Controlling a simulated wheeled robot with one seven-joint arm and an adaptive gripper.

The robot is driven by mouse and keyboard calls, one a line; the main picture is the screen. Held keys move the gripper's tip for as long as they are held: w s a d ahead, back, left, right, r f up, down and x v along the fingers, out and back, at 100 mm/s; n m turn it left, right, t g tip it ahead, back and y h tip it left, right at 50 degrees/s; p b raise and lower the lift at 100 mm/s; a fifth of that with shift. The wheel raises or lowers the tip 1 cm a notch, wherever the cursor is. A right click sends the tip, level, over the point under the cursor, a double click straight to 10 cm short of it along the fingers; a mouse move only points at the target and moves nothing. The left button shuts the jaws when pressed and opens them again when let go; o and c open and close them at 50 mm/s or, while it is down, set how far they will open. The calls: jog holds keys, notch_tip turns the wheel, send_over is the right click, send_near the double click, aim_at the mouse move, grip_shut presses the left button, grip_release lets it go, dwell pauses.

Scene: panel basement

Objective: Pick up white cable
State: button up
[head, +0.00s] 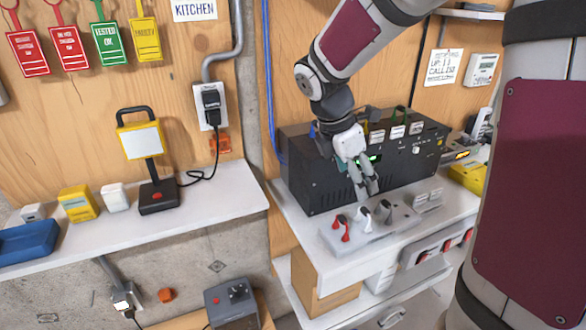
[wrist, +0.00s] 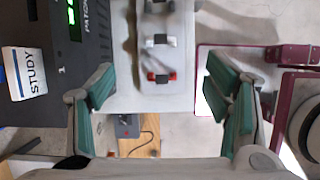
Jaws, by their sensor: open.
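A white cable end (head: 365,219) stands on a pale grey block (head: 345,241) on the right-hand bench, between a red one (head: 341,229) and a grey one (head: 383,210). In the wrist view the white piece (wrist: 160,41) lies above the red one (wrist: 161,77), between the finger lines but beyond the tips. My gripper (head: 364,185) is open and empty, pointing down just above the white and grey pieces. In the wrist view its green-padded fingers (wrist: 158,88) are wide apart. I see no long run of white cable.
A black box with a green display (head: 320,163) stands close behind my gripper. A small pale block (head: 428,200) sits right of the cable block. The bench front edge (head: 365,265) is near. The left shelf (head: 235,203) holds a work lamp (head: 153,160).

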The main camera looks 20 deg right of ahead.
aim_at(364, 209)
jog(key=x, duration=0.9)
jog(key=shift+w+d+b, duration=0.1)
jog(key=shift+b, duration=0.2)
jog(key=shift+x, duration=2.55)
jog(key=shift+c, duration=0.2)
jog(key=c, duration=1)
